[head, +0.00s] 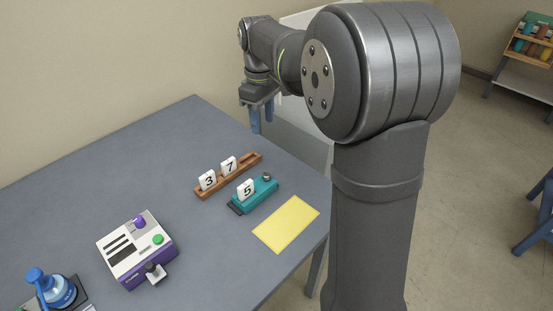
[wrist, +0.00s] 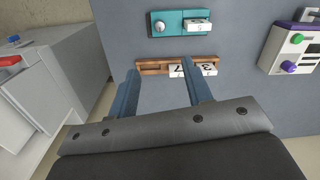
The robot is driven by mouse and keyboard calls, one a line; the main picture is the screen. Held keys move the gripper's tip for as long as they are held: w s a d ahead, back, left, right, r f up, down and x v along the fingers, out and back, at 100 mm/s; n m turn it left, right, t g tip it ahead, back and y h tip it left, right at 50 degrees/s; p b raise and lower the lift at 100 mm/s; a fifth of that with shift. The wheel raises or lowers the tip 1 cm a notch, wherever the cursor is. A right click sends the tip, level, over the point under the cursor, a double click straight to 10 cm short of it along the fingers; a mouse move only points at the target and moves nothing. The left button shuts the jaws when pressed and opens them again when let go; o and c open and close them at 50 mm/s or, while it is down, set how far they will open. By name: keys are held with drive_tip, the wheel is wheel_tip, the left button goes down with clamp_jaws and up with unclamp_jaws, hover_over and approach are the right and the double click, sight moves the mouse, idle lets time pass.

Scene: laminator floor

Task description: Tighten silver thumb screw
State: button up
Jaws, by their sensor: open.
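The silver thumb screw (head: 267,176) sits at the right end of a teal holder (head: 262,193), which also carries a white tile marked 5 (head: 246,190). In the wrist view the silver thumb screw (wrist: 160,26) shows as a small round knob on the left end of the teal holder (wrist: 175,28). My gripper (head: 262,122) is open and empty, above the far part of the table. In the wrist view its two blue-grey fingers (wrist: 160,82) are spread, short of the teal holder. The screw is apart from the fingers.
A wooden rack (head: 229,180) with tiles 3 and 7 stands just behind the teal holder. A yellow sheet (head: 287,223) lies in front. A grey cabinet (wrist: 50,70) stands beside the table.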

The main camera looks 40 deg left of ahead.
drive_tip(key=w+a+n+h, duration=0.1)
drive_tip(key=a+n, duration=0.1)
drive_tip(key=n, duration=0.4)
drive_tip(key=n+g, duration=0.1)
drive_tip(key=n, duration=0.3)
approach(266, 174)
drive_tip(key=shift+h, duration=0.4)
drive_tip(key=x, duration=0.8)
drive_tip(key=shift+a+f, duration=0.1)
drive_tip(key=shift+a, duration=0.3)
drive_tip(key=shift+c, duration=0.3)
drive_tip(key=c, duration=0.9)
